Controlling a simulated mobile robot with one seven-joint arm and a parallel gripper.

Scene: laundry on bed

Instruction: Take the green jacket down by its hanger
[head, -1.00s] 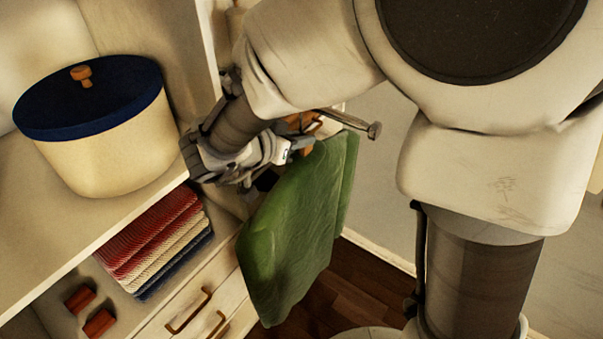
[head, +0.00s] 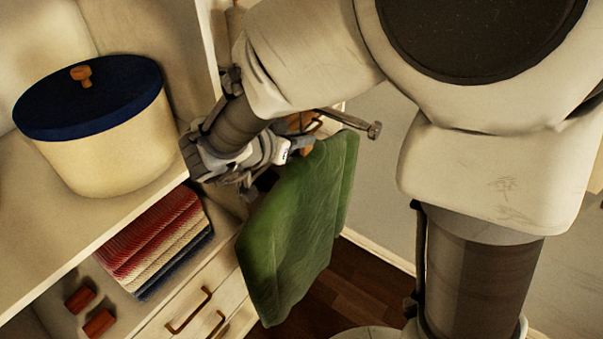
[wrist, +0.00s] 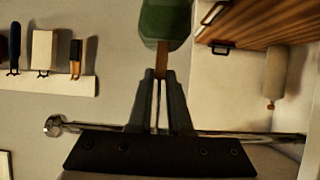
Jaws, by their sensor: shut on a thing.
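The green jacket (head: 300,225) hangs below the metal rail (head: 345,120) in the head view, beside an open-fronted cabinet. In the wrist view its green cloth (wrist: 166,22) shows at the top, with a strip of brown wooden hanger (wrist: 162,58) running from it to my fingertips. My gripper (wrist: 160,78) is shut on the hanger. The rail (wrist: 95,128) crosses behind my fingers in the wrist view. In the head view my wrist covers most of the hanger, and the hook's contact with the rail is hidden.
A cream basket (head: 105,145) with a blue lid stands on the shelf at left. Folded red, cream and blue cloths (head: 160,240) lie below it, near two red-brown blocks (head: 98,322). Drawers with handles (head: 190,310) are beneath. A wall strip (wrist: 45,85) holds several small items.

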